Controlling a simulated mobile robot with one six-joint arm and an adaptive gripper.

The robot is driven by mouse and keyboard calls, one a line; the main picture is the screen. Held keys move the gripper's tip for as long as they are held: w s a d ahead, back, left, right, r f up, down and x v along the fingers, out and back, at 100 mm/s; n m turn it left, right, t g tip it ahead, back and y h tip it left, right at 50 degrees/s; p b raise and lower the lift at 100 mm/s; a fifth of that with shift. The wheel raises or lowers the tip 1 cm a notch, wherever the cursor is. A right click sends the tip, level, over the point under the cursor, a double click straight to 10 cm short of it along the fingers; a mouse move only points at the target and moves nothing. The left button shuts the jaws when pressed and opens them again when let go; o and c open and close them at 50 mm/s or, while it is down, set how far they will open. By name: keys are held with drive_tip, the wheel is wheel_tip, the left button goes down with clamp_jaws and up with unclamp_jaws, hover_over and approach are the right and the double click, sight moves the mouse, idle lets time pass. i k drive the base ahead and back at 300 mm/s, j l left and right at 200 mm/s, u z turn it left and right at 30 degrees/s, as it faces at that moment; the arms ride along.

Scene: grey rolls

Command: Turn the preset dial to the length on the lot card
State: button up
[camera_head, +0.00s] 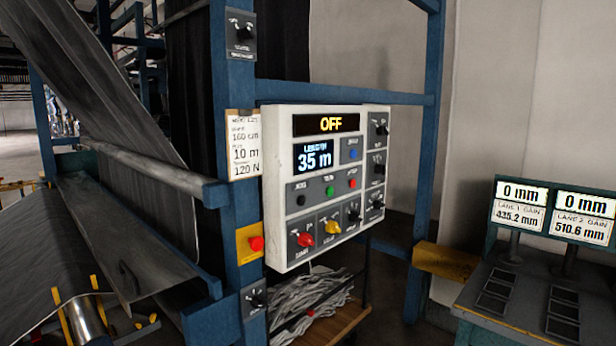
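The lot card (244,146) is a white sheet on the blue post left of the panel. It reads about 160 cm, 10 m and 120 N; its small print is too blurred to read. The white control panel (284,190) has a display (315,158) showing LENGTH 35 m. Above it a sign (330,123) reads OFF. Black dials sit at the lower right (353,213) and in the right column (378,168). Their labels are too small to tell which is the preset dial. My gripper is not in view.
The panel also has a red knob (305,240), a yellow knob (332,227) and small buttons. A red button on a yellow plate (256,243) is to its left. Grey fabric (110,120) hangs at left. A desk with 0 mm displays (522,194) stands at right.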

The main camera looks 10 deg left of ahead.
sight(377, 205)
drive_tip(key=i+l, duration=0.15)
drive_tip(key=i, duration=2.2)
